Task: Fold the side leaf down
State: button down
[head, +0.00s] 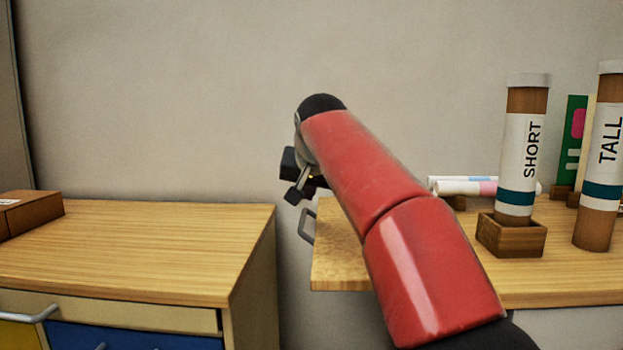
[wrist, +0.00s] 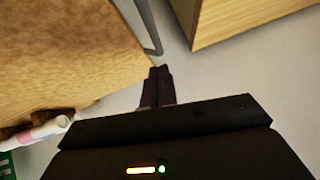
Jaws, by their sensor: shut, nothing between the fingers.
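The side leaf (head: 338,258) is a grained wooden panel at the left end of the right-hand table, about level with its top. A grey metal handle (head: 307,226) stands at its left edge. In the wrist view the leaf (wrist: 65,55) fills the upper left, and the handle (wrist: 149,25) runs along its edge. My gripper (head: 294,196) is at the leaf's left end, above the handle in the head view, partly hidden by my red arm. In the wrist view my gripper's fingers (wrist: 159,72) are together and empty, close to the leaf's edge; contact cannot be told.
A wooden cabinet (head: 140,245) with drawers stands left, across a gap from the leaf; a brown box (head: 28,214) sits on it. The right table bears a SHORT tube (head: 522,150) in a wooden holder (head: 511,238), a TALL tube (head: 602,160) and lying white rolls (head: 470,187).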

aim_at(304, 215)
jog(key=shift+s+a+f+b, duration=0.1)
jog(key=shift+a+f+b, duration=0.1)
jog(key=shift+f, duration=0.65)
jog(key=shift+s+a+f+b, duration=0.1)
jog(key=shift+f+b, duration=0.1)
jog(key=shift+f, duration=0.6)
jog(key=shift+w, duration=0.1)
